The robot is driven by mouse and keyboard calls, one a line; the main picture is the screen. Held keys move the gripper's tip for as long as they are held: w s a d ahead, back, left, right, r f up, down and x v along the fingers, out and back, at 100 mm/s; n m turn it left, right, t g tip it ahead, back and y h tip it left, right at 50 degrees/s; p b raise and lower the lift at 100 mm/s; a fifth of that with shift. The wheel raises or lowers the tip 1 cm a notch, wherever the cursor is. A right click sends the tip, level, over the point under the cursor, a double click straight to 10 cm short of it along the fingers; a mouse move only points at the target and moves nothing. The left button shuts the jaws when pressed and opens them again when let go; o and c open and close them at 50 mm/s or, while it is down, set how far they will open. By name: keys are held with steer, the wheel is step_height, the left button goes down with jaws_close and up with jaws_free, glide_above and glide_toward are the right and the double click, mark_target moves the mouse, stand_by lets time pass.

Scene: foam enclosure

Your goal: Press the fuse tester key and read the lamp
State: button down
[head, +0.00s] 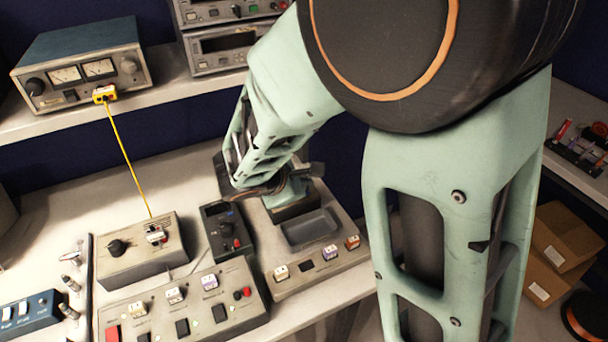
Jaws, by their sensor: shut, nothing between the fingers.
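A small black box (222,234) with a dark knob and a red button stands on the bench left of my arm's end. To its right is a grey panel (335,262) with a shallow recess and several small labelled blocks along its front edge. I cannot tell for sure which of these is the fuse tester, and no lit lamp can be made out. My gripper (270,190) is shut and empty, low over the back of the grey panel. My forearm partly covers it, and whether it touches anything cannot be told.
A grey switch panel (205,322) and a knob box (123,266) sit at the front left. A yellow cable (126,158) runs from the knob box up to the meter unit (82,68) on the shelf. Bench behind the knob box is clear.

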step_height(320, 180, up, 5)
steer(key=p, duration=0.4)
steer(key=shift+r, duration=0.1)
stand_by(1.2)
